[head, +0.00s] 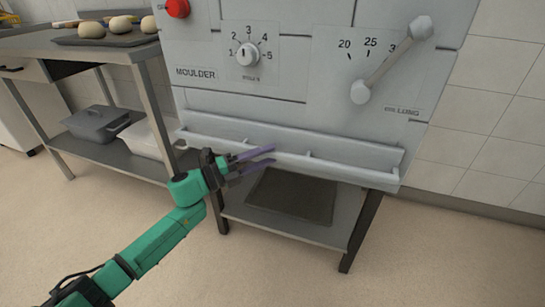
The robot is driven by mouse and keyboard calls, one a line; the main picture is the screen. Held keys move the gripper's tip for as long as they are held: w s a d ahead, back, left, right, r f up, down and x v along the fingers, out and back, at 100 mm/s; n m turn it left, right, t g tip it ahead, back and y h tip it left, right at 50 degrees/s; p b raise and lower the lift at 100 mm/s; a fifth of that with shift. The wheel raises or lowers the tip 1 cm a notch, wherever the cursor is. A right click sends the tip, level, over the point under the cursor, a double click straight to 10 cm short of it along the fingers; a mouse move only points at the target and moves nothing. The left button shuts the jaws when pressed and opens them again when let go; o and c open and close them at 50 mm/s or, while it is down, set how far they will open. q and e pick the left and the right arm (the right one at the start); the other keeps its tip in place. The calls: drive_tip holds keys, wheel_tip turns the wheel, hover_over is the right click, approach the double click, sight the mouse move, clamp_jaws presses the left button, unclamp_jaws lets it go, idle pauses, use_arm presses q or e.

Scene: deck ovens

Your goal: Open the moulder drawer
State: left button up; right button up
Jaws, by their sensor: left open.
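The moulder (300,95) is a pale grey machine with a "MOULDER" label at its lower left. Along its lower front runs a long, pale drawer-like front (355,148) with a raised rail or lip before it; I cannot tell whether it is pulled out at all. My left gripper (273,155) is open, with its two purple-grey fingers pointing right, one above the other. They overlap the lower edge of the rail in the head view; contact cannot be told. Nothing shows between the fingers. My right gripper is not in view.
Above are a numbered knob (247,55), a slanted lever (385,70) and a red button (177,8). Below, a dark tray (292,196) lies on the stand's shelf. A steel table (125,55) with dough on a tray stands left. The floor in front is clear.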

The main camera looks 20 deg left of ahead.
use_arm(q)
drive_tip(key=shift+x, duration=1.2)
drive_tip(key=shift+a, duration=0.1)
clamp_jaws()
idle(0.4)
